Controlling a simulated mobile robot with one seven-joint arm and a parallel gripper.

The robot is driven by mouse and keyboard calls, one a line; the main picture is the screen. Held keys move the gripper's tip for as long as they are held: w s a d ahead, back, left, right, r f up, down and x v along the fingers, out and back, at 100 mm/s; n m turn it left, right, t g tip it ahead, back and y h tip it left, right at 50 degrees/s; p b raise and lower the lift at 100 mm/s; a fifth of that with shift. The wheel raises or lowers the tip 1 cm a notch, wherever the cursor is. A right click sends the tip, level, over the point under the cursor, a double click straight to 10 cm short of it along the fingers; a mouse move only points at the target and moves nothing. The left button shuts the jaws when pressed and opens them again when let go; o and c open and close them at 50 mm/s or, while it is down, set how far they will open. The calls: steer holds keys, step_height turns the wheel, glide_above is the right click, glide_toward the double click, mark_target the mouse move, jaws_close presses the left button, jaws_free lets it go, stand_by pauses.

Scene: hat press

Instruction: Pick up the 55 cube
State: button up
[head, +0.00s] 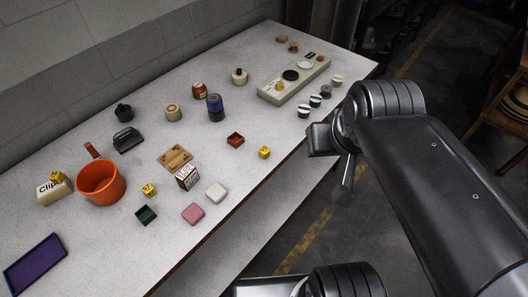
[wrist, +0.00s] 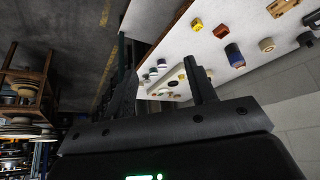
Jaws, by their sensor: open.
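Three small yellow cubes with dark marks stand on the table, and I cannot read which one says 55. One yellow cube (head: 264,152) is near the front edge, right of a small red-brown tray; it also shows in the wrist view (wrist: 197,24). A second yellow cube (head: 149,190) is by a dark green tray. A third yellow cube (head: 57,177) rests on a cream box marked "Clip". My gripper (head: 343,180) is open and empty, off the table's front edge, right of the nearest cube; its fingers show in the wrist view (wrist: 162,62).
The white table (head: 240,215) also holds an orange bucket (head: 101,184), a white-and-dark box (head: 187,177), a wooden piece (head: 175,157), pink and white blocks, and a long panel (head: 293,80) with several small jars beside it. A wall runs behind. Shelving stands at right.

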steer(key=n+g, duration=0.6)
steer(key=n, duration=0.2)
glide_above(264, 149)
step_height(264, 149, down, 14)
step_height(264, 149, down, 11)
steer(key=shift+s+r, duration=0.1)
steer(key=shift+c, duration=0.3)
steer(key=c, duration=1)
steer(key=shift+r, duration=0.1)
